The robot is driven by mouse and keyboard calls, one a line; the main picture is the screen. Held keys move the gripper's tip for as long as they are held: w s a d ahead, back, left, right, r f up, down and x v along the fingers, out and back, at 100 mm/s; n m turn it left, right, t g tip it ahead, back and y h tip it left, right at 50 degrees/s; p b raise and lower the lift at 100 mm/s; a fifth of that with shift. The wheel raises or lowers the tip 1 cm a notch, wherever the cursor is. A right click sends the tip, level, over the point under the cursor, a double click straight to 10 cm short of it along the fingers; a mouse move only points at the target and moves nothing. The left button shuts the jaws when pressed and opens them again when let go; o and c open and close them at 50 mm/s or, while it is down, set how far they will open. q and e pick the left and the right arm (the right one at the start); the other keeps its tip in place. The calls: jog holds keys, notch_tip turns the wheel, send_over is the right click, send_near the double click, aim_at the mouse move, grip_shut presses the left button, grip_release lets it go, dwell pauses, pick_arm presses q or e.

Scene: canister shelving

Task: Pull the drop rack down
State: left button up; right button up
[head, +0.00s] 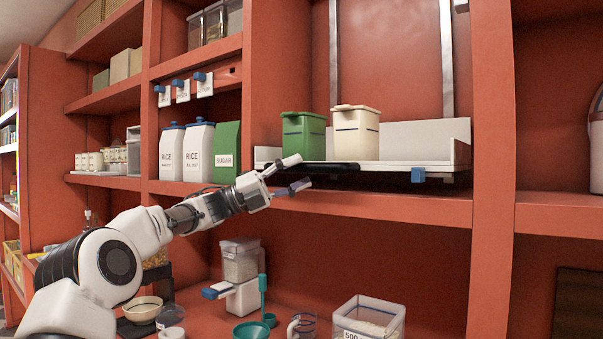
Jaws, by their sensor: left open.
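The drop rack (400,168) is a white tray with a raised back panel, low in its bay just above the red shelf board. Two vertical metal rails run up behind it. A green canister (303,137) and a cream canister (355,134) stand upright on it. A dark bar (335,168) shows along its front left, and a blue tab (418,175) sits under its front right. My left gripper (300,173) is open and empty, with its fingertips at the rack's front left, near the dark bar's left end. I cannot tell whether they touch. My right gripper is out of view.
Rice bags (198,150) and a green sugar bag (228,150) stand left of the rack. The red shelf edge (400,207) runs below it. Lower down are a clear bin (368,318), a teal bowl (251,331) and a dispenser (240,262).

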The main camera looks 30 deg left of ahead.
pick_arm(q)
jog(key=v, duration=1)
jog(key=shift+a+f, duration=0.25)
jog(key=shift+a, duration=0.1)
jog(key=shift+s, duration=0.1)
